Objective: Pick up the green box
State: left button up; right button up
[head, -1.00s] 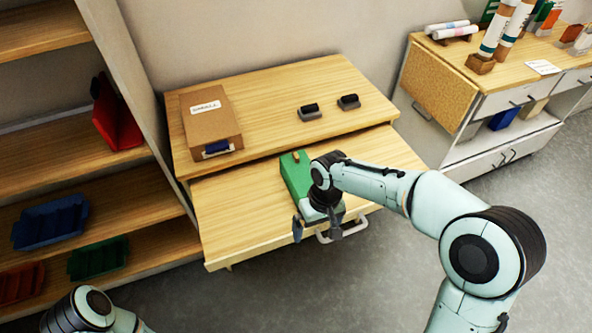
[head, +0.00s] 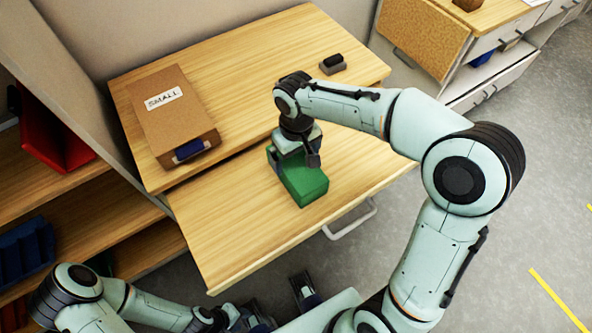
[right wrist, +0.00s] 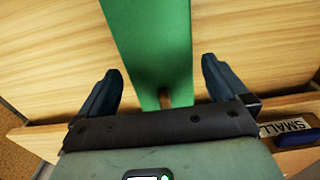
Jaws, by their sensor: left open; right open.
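The green box (head: 305,184) lies on the pulled-out lower board (head: 235,225) of the wooden desk. My right gripper (head: 296,160) is over the box's far end, pointing down and open. In the right wrist view the green box (right wrist: 150,45) runs between the two spread fingers of my right gripper (right wrist: 162,88), with a gap on each side. A small brown tab shows on the box near the palm. My left gripper (head: 280,302) is open and empty, low in front of the board, away from the box.
A brown box labelled SMALL (head: 172,112) lies on the desk top (head: 240,75) at left. A dark grey block (head: 332,65) sits at the back right. Shelves with a red bin (head: 50,135) and a blue bin (head: 27,255) stand at left. The board's left part is clear.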

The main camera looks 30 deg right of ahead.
aim_at(297, 164)
jog(key=shift+d+f+b, duration=0.1)
jog(key=shift+f+b, duration=0.3)
jog(key=shift+f, duration=3.2)
jog(key=c, duration=0.7)
